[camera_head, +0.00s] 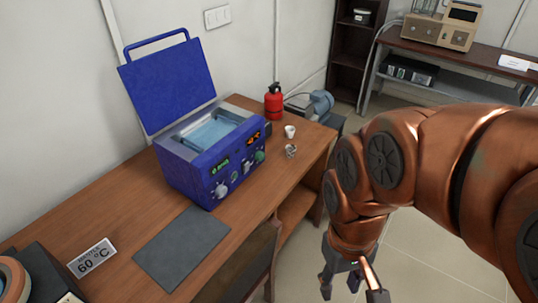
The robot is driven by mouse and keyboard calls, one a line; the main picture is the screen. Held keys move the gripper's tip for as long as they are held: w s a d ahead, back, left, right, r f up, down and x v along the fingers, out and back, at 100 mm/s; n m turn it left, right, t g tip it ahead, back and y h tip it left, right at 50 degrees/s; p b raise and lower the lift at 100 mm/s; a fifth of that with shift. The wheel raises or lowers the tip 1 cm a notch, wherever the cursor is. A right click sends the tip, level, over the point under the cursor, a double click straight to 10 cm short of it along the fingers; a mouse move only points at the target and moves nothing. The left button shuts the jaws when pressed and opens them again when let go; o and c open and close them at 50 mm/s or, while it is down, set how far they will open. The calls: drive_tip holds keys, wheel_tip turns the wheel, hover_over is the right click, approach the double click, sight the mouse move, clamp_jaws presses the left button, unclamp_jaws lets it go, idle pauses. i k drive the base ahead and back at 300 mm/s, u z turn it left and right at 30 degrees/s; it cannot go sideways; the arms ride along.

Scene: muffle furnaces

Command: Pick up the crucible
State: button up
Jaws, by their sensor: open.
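A small white cup (290,131), which looks like the crucible, stands upright on the wooden desk (110,215) near its far right end. A small silvery object (291,150) sits just in front of it; its shape is too small to tell. My gripper (351,290) hangs at the lower middle of the picture, to the right of the desk, fingers pointing down, apart and empty. It is well away from the cup and touches nothing I can see.
A blue water-bath-like device (205,165) with its lid raised stands on the desk, left of the cup. A red extinguisher (274,101) and a grey-blue motor (318,102) are behind. A dark mat (181,248), a "60 °C" sign (92,258) and a chair (243,265) are nearer.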

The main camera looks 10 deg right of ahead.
sight(290, 149)
drive_tip(key=u, duration=0.5)
drive_tip(key=k, duration=1.2)
drive_tip(key=z, duration=0.1)
drive_tip(key=i, duration=0.6)
drive_tip(key=z, duration=0.9)
drive_tip(key=i, duration=0.65)
drive_tip(key=u, duration=0.55)
drive_tip(key=i, duration=0.8)
drive_tip(key=u, duration=0.7)
